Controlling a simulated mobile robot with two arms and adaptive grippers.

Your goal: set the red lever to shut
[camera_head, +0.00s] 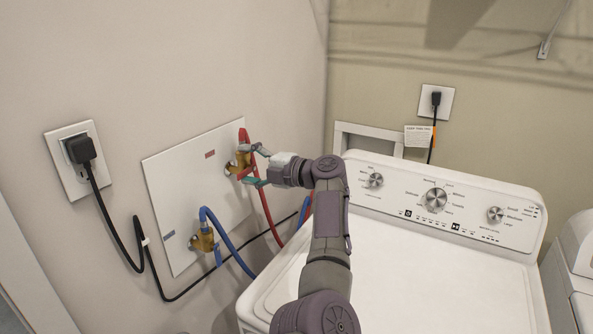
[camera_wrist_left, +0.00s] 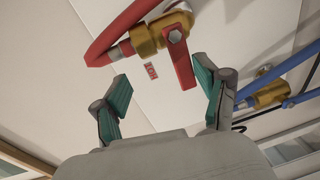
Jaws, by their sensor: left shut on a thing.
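The red lever (camera_wrist_left: 179,58) sits on a brass valve (camera_wrist_left: 150,38) in the left wrist view, pointing down in that picture. In the head view the brass valve (camera_head: 239,161) is on the white wall panel (camera_head: 190,212), partly hidden by my gripper. My left gripper (camera_head: 255,165) reaches it from the right, with one finger above and one below. My right gripper is not in view.
A red hose (camera_head: 265,205) hangs from the valve. A second brass valve (camera_head: 203,240) with a blue hose (camera_head: 232,250) is lower on the panel. A white washer (camera_head: 430,275) stands at the right, under my arm. A black plug and cord (camera_head: 82,150) are at the left.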

